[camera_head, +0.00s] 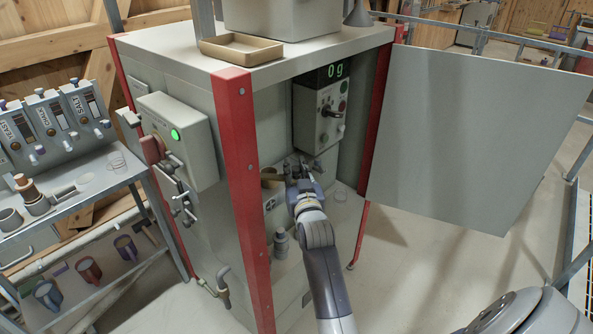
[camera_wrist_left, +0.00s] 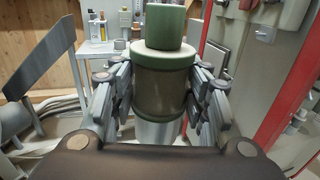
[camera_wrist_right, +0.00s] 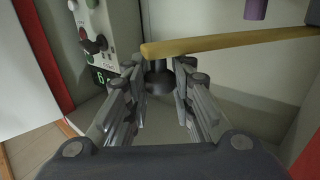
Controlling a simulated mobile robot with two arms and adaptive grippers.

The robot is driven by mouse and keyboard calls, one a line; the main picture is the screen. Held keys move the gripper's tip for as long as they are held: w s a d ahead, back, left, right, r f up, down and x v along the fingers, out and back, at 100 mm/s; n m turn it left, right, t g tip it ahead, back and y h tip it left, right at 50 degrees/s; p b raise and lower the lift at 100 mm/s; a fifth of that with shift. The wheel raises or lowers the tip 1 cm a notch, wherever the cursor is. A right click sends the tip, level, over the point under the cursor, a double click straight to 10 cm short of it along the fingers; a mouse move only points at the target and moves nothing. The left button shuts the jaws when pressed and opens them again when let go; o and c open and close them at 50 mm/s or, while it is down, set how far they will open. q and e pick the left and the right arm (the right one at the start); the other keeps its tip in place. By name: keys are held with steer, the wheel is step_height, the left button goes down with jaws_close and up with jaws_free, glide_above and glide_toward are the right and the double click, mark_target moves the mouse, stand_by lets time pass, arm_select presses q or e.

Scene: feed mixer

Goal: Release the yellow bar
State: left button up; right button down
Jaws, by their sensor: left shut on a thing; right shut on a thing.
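The yellow bar (camera_wrist_right: 230,43) crosses the upper right wrist view, its near end just beyond my fingertips. A dark knob (camera_wrist_right: 159,80) sits below that end, between the fingers of my right gripper (camera_wrist_right: 160,75), which is shut on it. In the head view my right gripper (camera_head: 303,168) is inside the red-framed machine; a short tan piece of the bar (camera_head: 270,178) shows at its left, the rest hidden. My left gripper (camera_wrist_left: 158,95) is shut on a brownish canister (camera_wrist_left: 161,92) with a green top, upright between its fingers. It is outside the head view.
The machine's grey cabinet (camera_head: 175,70) has a red front post (camera_head: 243,190) close left of my right arm. A control box (camera_head: 320,115) reading 0 g hangs above the gripper. A large open panel (camera_head: 470,135) stands at the right. A shelf rack (camera_head: 70,210) stands left.

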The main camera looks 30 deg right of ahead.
steer(key=shift+r, duration=0.15)
steer(key=c, duration=1.3)
jaws_free()
steer(key=shift+c, duration=0.2)
step_height(320, 180, up, 10)
steer(key=shift+f, duration=0.1)
